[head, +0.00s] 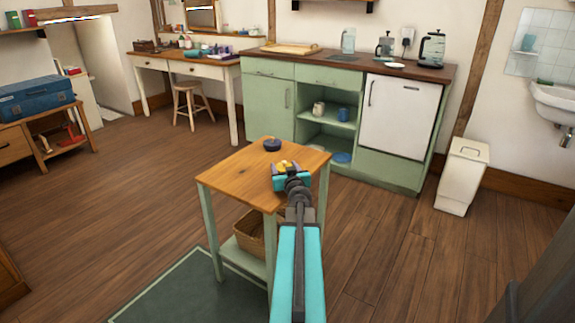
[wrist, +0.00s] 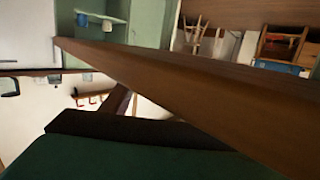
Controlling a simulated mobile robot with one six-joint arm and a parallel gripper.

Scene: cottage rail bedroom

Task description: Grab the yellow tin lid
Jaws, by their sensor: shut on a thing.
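My gripper (head: 286,172) is at the right part of the small wooden-topped table (head: 238,176), in the head view. It is shut on a small yellow thing, which I take to be the yellow tin lid (head: 284,164). Only bits of yellow show around the jaws, so its full shape is hidden. I cannot tell whether it touches the tabletop. The wrist view is tilted, with a brown edge across it and a dark green surface at the bottom; the lid cannot be made out there.
A dark blue round object (head: 272,145) sits at the table's back edge. A wicker basket (head: 249,232) is on its lower shelf. Behind stands a green cabinet (head: 268,98) with mugs, and a white bin (head: 462,177) is at the right. Wooden floor is clear at the left.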

